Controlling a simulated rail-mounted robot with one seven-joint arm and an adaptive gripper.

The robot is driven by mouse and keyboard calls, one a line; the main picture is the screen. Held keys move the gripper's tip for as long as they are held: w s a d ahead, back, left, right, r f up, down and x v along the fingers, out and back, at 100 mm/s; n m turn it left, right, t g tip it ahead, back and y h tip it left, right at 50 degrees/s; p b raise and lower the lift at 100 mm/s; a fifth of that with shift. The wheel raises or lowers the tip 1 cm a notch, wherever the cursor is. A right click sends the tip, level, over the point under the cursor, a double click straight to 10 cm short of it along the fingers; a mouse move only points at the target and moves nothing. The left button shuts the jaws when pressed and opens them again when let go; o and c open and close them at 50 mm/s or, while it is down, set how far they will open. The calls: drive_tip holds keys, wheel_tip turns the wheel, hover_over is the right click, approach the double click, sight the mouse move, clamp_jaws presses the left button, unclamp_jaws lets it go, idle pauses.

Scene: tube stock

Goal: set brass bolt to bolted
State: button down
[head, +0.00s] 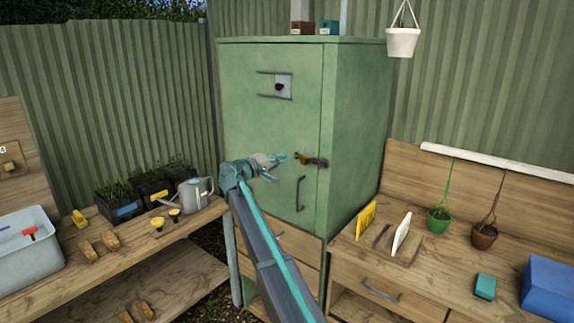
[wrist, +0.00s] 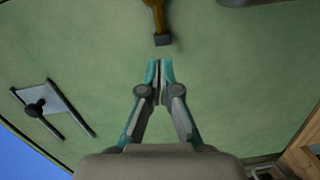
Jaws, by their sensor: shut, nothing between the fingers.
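The brass bolt (head: 310,161) is mounted on the front of a green cabinet (head: 250,120), at the right edge of its door above the handle. In the wrist view the bolt (wrist: 155,15) shows at the top edge with a dark grey end; the rest of it is cut off. My gripper (head: 283,157) is in front of the door, just left of the bolt. In the wrist view its teal fingertips (wrist: 160,66) are together with nothing between them, a small gap short of the bolt's dark end. I cannot tell how far the bolt reaches across the door edge.
A dark door handle (head: 300,194) is below the bolt. A grey plate with a dark knob (head: 279,86) is higher on the door. Wooden benches with a watering can (head: 194,192) and hanging pots (head: 438,218) flank the cabinet.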

drive_tip(key=b+v, duration=0.2)
drive_tip(key=v, duration=0.6)
drive_tip(key=shift+s, duration=0.4)
drive_tip(key=shift+r, duration=0.2)
drive_tip(key=s+d+f+g+y, duration=0.25)
drive_tip(key=s+d+f, duration=0.2)
drive_tip(key=f, duration=1.05)
drive_tip(key=s+d+f+m+g+y, duration=0.1)
drive_tip(key=s+d+f+g, duration=0.4)
drive_tip(key=f, duration=0.9)
drive_tip(key=s+d+f+g+y, duration=0.15)
drive_tip(key=s+d+f, duration=0.4)
drive_tip(key=f, duration=0.95)
drive_tip(key=s+d+f+m+g+y, duration=0.25)
drive_tip(key=s+d+f, duration=0.35)
drive_tip(key=s+f, duration=0.7)
drive_tip(key=s+d+f+m+g+y, duration=0.1)
drive_tip(key=s+d+f+g, duration=0.4)
drive_tip(key=s+f, duration=0.75)
drive_tip(key=s+d+f+m+g+y, duration=0.1)
drive_tip(key=s+d, duration=0.3)
drive_tip(key=s, duration=1)
drive_tip(key=s+d+f+m+g+y, duration=0.1)
drive_tip(key=s+d+f+m+g, duration=0.1)
drive_tip(key=s, duration=1.3)
drive_tip(key=shift+d+m+g, duration=0.55)
drive_tip(key=shift+d, duration=0.45)
